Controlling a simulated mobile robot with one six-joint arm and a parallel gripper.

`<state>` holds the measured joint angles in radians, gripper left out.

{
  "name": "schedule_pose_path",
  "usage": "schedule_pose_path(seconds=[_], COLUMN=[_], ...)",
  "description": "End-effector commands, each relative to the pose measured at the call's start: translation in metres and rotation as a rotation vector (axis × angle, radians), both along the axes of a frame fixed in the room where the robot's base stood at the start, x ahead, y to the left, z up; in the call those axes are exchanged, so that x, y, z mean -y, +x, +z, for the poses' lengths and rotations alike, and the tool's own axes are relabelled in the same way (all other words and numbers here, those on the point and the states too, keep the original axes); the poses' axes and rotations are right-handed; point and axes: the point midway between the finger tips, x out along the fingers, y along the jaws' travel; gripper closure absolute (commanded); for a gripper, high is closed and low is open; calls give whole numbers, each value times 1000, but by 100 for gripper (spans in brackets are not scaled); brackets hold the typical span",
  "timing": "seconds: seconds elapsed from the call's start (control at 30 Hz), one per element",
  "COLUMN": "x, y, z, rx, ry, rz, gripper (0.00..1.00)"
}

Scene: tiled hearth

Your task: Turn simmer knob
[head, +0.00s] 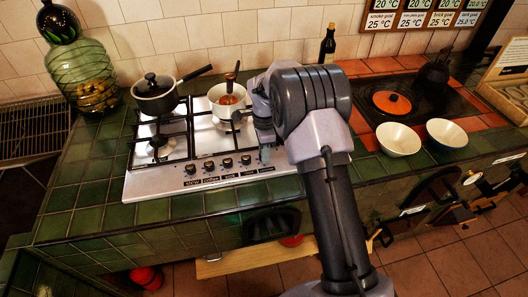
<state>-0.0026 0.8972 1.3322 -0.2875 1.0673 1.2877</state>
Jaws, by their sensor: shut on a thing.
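The steel cooktop (150,180) has a row of dark knobs along its front edge, each with a small label below. My gripper (265,150) points down at the right end of this row and is shut on the knob there, the simmer knob by its place. The gripper hides most of this knob, and its label is too small to read surely. The nearest free knob (246,159) stands just to the left. How far the held knob is turned cannot be seen.
A dark lidded saucepan (156,100) and a white pot (229,101) stand on the burners. A dark bottle (327,46) is behind my arm. Two cream bowls (398,139) (446,133) stand right of my arm. A green glass jar (80,75) stands at back left.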

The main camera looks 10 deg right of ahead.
Motion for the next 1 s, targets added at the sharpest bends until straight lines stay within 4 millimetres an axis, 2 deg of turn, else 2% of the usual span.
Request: schedule_pose_path(seconds=[0.2,0.23,0.33,0.6,0.7,0.77,1.0], x=[0,0,0,0,0,0,0], y=[0,0,0,0,0,1,1], z=[0,0,0,0,8,20,103], rx=[1,1,1,0,1,2,4], ry=[0,0,0,0,0,0,0], rz=[1,1,1,1,1,2,1], gripper=[100,68,48,48,48,48,48])
